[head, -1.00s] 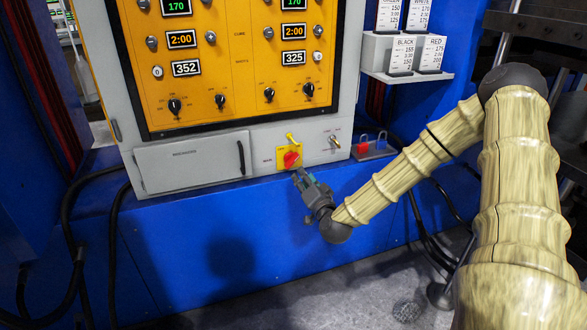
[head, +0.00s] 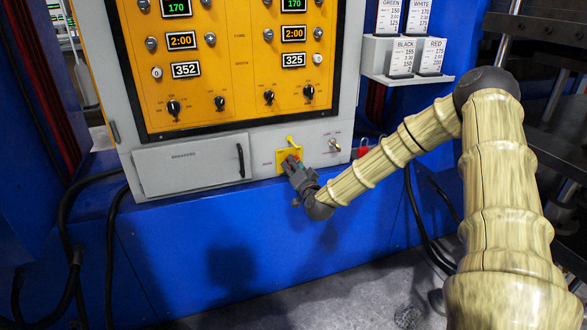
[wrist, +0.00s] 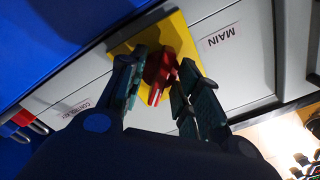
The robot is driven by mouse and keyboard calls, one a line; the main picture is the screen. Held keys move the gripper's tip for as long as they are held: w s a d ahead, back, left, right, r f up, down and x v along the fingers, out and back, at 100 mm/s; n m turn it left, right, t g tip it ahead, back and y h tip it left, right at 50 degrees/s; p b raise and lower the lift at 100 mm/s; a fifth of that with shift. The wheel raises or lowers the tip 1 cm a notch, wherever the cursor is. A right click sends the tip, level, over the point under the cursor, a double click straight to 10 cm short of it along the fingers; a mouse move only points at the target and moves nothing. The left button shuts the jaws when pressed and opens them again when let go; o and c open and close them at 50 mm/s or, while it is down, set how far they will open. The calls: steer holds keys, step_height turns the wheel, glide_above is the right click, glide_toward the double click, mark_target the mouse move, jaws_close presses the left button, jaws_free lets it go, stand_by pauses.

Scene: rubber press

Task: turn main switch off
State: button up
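The main switch is a red rotary knob (wrist: 161,76) on a yellow plate (wrist: 122,48), beside a label reading MAIN (wrist: 220,38). In the head view the yellow plate (head: 282,157) shows on the lower grey panel, with the knob mostly hidden behind my gripper (head: 292,163). In the wrist view my gripper (wrist: 164,84) has its two fingers apart, one on each side of the red knob. The knob's handle sticks out between the fingers. A narrow gap shows beside the handle; firm contact cannot be made out.
A key-type switch (head: 334,145) sits right of the main switch. A breakers door (head: 190,165) with a black handle is on the left. Card holders (head: 405,55) stand on the upper right shelf.

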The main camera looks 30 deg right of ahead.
steer(key=shift+c, duration=0.2)
jaws_close()
steer(key=shift+r+n+p, duration=0.1)
steer(key=shift+n+p, duration=0.3)
steer(key=shift+n, duration=0.1)
steer(key=n+p, duration=0.6)
steer(key=n, duration=1)
steer(key=shift+n+p, duration=0.3)
steer(key=shift+n, duration=0.1)
steer(key=shift+s, duration=0.1)
